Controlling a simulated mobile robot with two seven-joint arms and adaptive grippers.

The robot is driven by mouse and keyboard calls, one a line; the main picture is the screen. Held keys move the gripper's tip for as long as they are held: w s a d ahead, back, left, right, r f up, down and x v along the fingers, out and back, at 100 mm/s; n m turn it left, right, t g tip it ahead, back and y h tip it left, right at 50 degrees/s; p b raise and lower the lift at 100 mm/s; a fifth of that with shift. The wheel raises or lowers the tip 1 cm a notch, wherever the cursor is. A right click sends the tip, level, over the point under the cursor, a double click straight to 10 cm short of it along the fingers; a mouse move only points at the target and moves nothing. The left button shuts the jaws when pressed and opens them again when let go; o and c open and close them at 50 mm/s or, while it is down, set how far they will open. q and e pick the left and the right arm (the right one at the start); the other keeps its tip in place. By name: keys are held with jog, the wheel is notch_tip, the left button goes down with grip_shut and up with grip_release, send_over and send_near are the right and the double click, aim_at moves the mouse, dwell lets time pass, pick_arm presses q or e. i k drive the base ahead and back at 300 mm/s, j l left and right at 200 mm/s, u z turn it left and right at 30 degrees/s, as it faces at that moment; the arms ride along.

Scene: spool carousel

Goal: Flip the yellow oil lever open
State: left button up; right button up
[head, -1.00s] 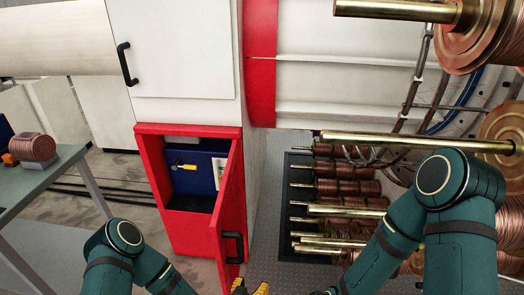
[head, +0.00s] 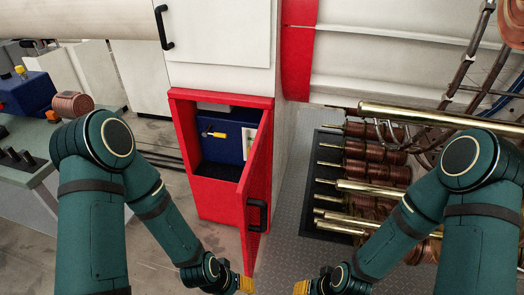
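The yellow oil lever (head: 217,135) is a small yellow handle on a metal stem, lying roughly level on the dark blue panel (head: 222,154) inside a red cabinet (head: 212,206). The cabinet's red door (head: 258,180) stands open toward the right, with a black handle. My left gripper (head: 246,286) shows yellow finger parts at the bottom edge, below the door. My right gripper (head: 301,288) shows yellow parts just to its right. Both are well short of the lever, and their fingertips are cut off or too small to read.
Copper spools on brass rods (head: 375,175) stand on a dark rack at the right. A green table (head: 40,172) with a blue device (head: 27,93) is at the left. Grey floor is clear before the cabinet.

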aim_at(216, 135)
jog(key=u, duration=0.2)
jog(key=i+j+z, duration=0.15)
jog(key=j, duration=0.45)
jog(key=i+j+z, duration=0.1)
jog(key=j, duration=0.55)
jog(key=i+j+z, duration=0.15)
jog(key=j, duration=0.5)
jog(key=i+j+z, duration=0.1)
jog(key=j, duration=0.55)
jog(key=i, duration=0.9)
jog(key=l, duration=0.05)
